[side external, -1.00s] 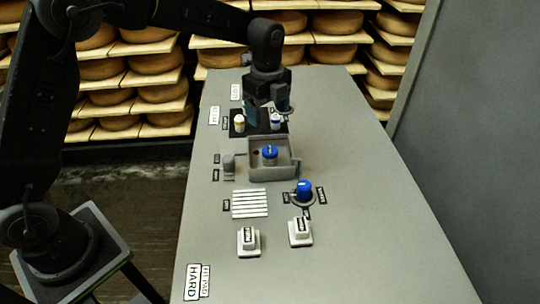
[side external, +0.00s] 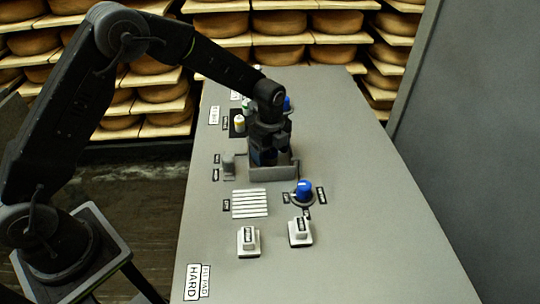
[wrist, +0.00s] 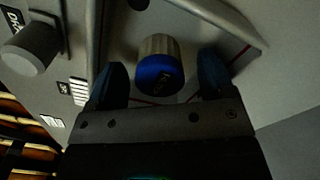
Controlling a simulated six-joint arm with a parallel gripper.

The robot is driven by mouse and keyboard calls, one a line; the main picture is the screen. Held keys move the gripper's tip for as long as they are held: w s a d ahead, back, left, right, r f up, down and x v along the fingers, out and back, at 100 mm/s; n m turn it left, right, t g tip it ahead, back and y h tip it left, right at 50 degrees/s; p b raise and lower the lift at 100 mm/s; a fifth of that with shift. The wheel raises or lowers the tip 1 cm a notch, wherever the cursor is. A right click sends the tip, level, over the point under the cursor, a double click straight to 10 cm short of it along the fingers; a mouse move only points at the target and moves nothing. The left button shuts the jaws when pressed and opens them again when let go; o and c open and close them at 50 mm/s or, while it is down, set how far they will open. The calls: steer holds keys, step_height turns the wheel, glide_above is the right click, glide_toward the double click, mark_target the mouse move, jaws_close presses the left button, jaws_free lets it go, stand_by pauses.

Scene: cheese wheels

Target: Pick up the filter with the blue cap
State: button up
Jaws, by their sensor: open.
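The filter with the blue cap (wrist: 158,75) shows in the wrist view, a pale ribbed cylinder with its blue top toward the camera. My gripper (wrist: 161,82) has one dark finger on each side of it, with visible gaps, and is not closed on it. In the side external view my gripper (side external: 266,158) points down into the grey tray (side external: 273,174) and hides the filter. Finger depth beside the filter is hard to judge.
A blue knob (side external: 303,189) stands in front of the tray, near a white slatted pad (side external: 250,203) and two white switches (side external: 247,240). A grey knob (side external: 228,162) is left of the tray. A yellow-topped bottle (side external: 239,124) stands behind. The table's right side is clear.

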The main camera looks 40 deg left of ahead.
steer(key=shift+f, duration=0.55)
steer(key=c, duration=1)
steer(key=shift+r, duration=0.1)
